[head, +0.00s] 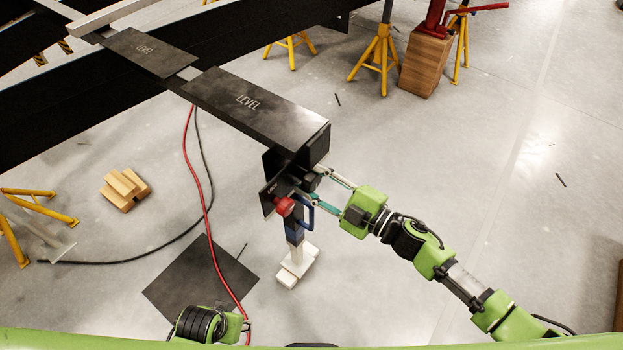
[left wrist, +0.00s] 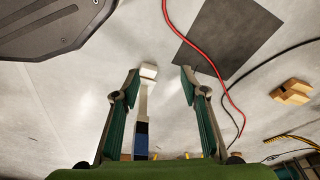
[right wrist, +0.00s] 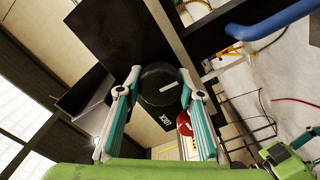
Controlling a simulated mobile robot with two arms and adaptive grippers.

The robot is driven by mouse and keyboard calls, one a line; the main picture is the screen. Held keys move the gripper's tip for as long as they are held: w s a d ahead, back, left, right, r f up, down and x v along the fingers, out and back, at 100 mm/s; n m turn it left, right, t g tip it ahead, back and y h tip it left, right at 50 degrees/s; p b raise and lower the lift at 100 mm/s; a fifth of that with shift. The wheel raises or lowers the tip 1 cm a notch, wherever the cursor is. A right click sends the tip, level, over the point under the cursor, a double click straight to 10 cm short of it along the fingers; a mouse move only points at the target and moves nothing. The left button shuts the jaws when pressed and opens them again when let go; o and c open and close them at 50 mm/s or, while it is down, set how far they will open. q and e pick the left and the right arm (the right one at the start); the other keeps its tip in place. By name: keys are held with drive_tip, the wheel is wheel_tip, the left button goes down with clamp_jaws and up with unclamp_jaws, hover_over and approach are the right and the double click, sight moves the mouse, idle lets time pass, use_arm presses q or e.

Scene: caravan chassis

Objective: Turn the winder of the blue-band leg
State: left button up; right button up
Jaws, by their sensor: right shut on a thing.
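The blue-band leg (head: 294,235) hangs from the end of the black chassis, with a dark blue band above a white lower part and foot. It also shows in the left wrist view (left wrist: 142,125). My right gripper (head: 315,182) is at the leg's head, its fingers on both sides of the black round winder knob (right wrist: 158,92), which has a pale mark on its face. It is shut on that knob. In the head view the fingers partly hide the knob. My left gripper (left wrist: 160,80) is open and empty, low at the bottom of the head view.
A red knob (head: 284,206) and a blue handle (head: 308,214) sit close to my right fingers. Black plates marked LEVEL (head: 250,100) lie above. A red hose (head: 205,190) hangs near my left gripper. Wooden blocks (head: 125,188) and yellow stands (head: 375,62) are on the floor.

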drive_tip(key=shift+n, duration=0.6)
drive_tip(key=shift+f+n, duration=0.1)
drive_tip(key=shift+n, duration=1.1)
drive_tip(key=shift+n+b, duration=0.45)
drive_tip(key=shift+n, duration=0.65)
use_arm(q)
wheel_tip(320, 180, up, 4)
drive_tip(key=shift+w+f, duration=0.15)
drive_tip(key=shift+w+r, duration=0.15)
drive_tip(key=shift+r, duration=0.05)
use_arm(e)
drive_tip(key=o, duration=1.1)
use_arm(q)
drive_tip(key=shift+f, duration=0.1)
